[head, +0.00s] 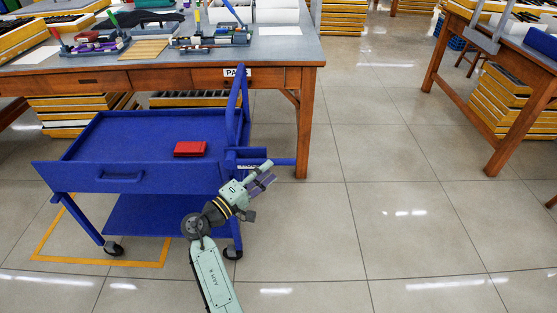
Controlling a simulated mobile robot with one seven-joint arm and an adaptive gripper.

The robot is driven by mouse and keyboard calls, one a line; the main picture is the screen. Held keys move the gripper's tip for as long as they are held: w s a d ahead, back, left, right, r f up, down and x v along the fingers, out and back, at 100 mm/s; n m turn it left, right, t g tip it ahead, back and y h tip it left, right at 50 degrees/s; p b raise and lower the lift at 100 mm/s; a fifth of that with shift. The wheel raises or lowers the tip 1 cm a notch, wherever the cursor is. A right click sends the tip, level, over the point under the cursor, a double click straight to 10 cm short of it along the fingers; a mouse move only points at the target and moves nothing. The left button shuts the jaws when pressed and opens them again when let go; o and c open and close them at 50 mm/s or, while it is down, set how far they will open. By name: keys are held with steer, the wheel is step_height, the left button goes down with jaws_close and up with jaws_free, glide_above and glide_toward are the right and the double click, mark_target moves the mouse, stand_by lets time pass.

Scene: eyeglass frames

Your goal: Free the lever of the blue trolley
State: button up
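The blue trolley (115,172) stands in front of the wooden table, with a drawer handle on its front and an upright push handle (239,105) at its right end. A blue bar (283,161) sticks out to the right from the trolley's right side, by a small label; it may be the lever, but I cannot tell for sure. My gripper (264,180), with purple fingers, is just below and in front of this bar. Whether it touches the bar, and whether its fingers are open, is not clear. My arm hides part of the trolley's right front corner.
A red box (190,149) lies on the trolley top. Yellow floor tape (100,263) outlines the trolley's place. The wooden table (200,75) behind holds trays and tools. Another table (500,80) stands at the right. The tiled floor between is clear.

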mark_target(278, 163)
steer(key=shift+p+x, duration=0.45)
steer(key=shift+x, duration=2.2)
steer(key=shift+c, duration=0.5)
jaws_close()
